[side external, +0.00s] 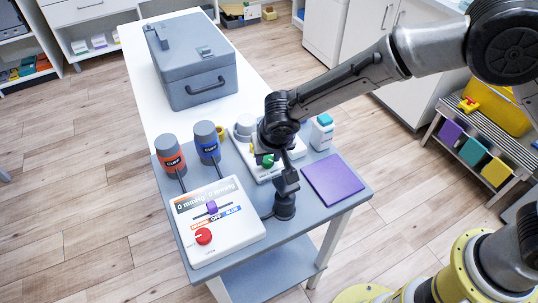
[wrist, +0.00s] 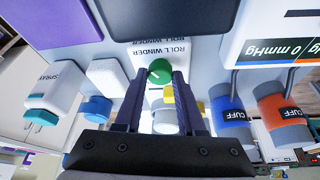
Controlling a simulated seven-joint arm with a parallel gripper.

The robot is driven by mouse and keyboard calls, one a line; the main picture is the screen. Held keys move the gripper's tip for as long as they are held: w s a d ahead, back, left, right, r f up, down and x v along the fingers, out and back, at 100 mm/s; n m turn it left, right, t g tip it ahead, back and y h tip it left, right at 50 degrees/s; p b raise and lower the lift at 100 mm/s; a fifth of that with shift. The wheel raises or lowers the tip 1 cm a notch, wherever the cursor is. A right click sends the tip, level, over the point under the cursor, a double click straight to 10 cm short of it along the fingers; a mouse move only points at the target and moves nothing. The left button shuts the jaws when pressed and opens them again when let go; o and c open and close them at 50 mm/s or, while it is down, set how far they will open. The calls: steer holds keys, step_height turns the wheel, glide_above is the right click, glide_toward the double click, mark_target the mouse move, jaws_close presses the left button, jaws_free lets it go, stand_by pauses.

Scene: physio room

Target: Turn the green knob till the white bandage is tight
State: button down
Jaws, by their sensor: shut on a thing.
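The white roll winder (wrist: 155,50) lies on the grey table, its label readable in the wrist view. Its round green knob (wrist: 160,73) sits between the tips of my gripper (wrist: 160,80), which is shut on it. In the side view the green knob (side external: 268,160) shows just under my dark wrist, with the winder's base (side external: 264,174) partly hidden behind my gripper. A white roll (side external: 245,126), seemingly the bandage, stands at the winder's far end. In the wrist view it is partly covered by my fingers. I cannot tell how tight the bandage is.
A white cuff control box (side external: 222,232) with a red knob is at front left, with orange (side external: 170,155) and blue (side external: 207,142) cuffs behind it. A purple pad (side external: 336,180) and a spray bottle (side external: 322,132) are at right. A grey case (side external: 190,65) stands at the back.

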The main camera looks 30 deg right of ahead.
steer(key=shift+m, duration=0.6)
steer(key=shift+h, duration=0.3)
steer(key=c, duration=0.5)
jaws_free()
steer(key=shift+r, duration=0.1)
steer(key=v, duration=1.3)
steer(key=shift+r, duration=0.4)
